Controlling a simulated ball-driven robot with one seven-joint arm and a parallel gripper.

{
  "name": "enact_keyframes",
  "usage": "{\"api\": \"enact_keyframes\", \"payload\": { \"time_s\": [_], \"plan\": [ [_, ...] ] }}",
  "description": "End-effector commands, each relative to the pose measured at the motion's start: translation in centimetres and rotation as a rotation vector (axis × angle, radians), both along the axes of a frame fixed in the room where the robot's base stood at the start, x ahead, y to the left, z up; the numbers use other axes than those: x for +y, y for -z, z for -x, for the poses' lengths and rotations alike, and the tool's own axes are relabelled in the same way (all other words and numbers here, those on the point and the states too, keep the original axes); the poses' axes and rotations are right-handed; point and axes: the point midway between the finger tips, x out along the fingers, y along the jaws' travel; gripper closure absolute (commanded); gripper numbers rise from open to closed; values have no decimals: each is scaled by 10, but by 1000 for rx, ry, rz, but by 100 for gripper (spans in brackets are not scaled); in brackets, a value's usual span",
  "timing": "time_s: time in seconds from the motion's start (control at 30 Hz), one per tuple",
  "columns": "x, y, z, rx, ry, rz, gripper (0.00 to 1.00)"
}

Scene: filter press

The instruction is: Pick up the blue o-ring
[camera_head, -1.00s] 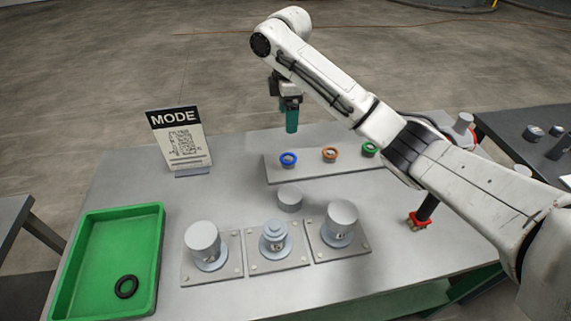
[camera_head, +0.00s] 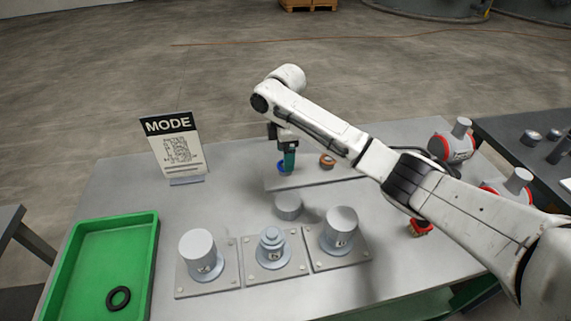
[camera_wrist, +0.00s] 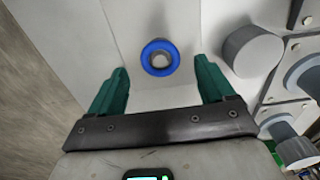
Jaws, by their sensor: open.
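The blue o-ring (camera_wrist: 147,51) sits around a small grey peg on the light plate (camera_wrist: 125,15) in the wrist view. In the head view the blue o-ring (camera_head: 281,170) is partly hidden behind my gripper (camera_head: 289,160). In the wrist view my gripper (camera_wrist: 160,88) is open, its green fingers on either side of the ring's line and nothing between them. The ring lies a little beyond the fingertips, roughly centred between them. I cannot tell the exact height of the fingers above the plate.
An orange ring (camera_head: 327,161) is on the same plate to the right. A loose grey cylinder (camera_head: 288,206) stands just in front of the plate. Several grey fixtures (camera_head: 270,246) stand nearer. A green tray (camera_head: 103,254) holds a black ring (camera_head: 118,298). A MODE sign (camera_head: 173,150) stands at the left.

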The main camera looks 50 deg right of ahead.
Motion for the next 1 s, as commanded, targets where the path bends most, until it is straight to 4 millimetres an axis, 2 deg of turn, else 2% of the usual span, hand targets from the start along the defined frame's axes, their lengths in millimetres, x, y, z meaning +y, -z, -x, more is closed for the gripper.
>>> {"api": "enact_keyframes", "payload": {
  "time_s": [0.2,0.47,1.0],
  "plan": [
    [0,22,1,1,0,0,18],
    [0,24,0,0,0,0,19],
    [0,24,0,0,0,0,70]
  ]
}}
